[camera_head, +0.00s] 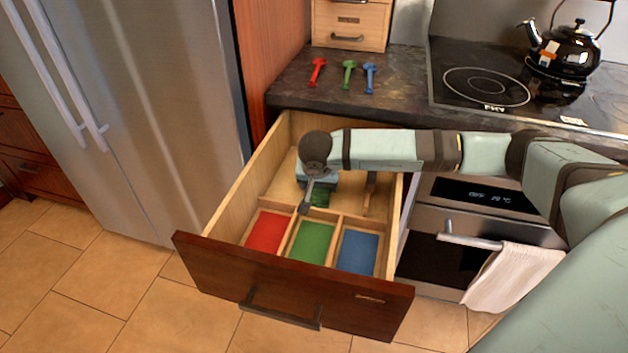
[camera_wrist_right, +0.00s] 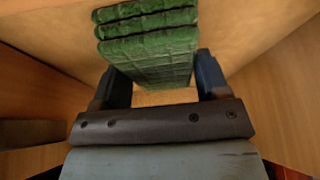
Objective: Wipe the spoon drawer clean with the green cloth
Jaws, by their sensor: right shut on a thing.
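The spoon drawer (camera_head: 230,204) is pulled open, with a large bare wooden section at the back. At its front are three compartments: red (camera_head: 267,232), green (camera_head: 312,242) and blue (camera_head: 357,251). My right gripper (camera_head: 314,200) reaches down into the back section. It is shut on the folded green cloth (camera_head: 320,196), which fills the space between the fingers in the right wrist view (camera_wrist_right: 150,45). The cloth is close to the drawer floor; I cannot tell whether it touches. My left gripper is not in view.
Red (camera_head: 317,72), green (camera_head: 348,74) and blue (camera_head: 369,78) spoons lie on the dark counter (camera_head: 400,95). A brown thing (camera_head: 369,190) is in the drawer, right of my gripper. A kettle (camera_head: 566,48) stands on the stove; a towel (camera_head: 512,275) hangs on the oven.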

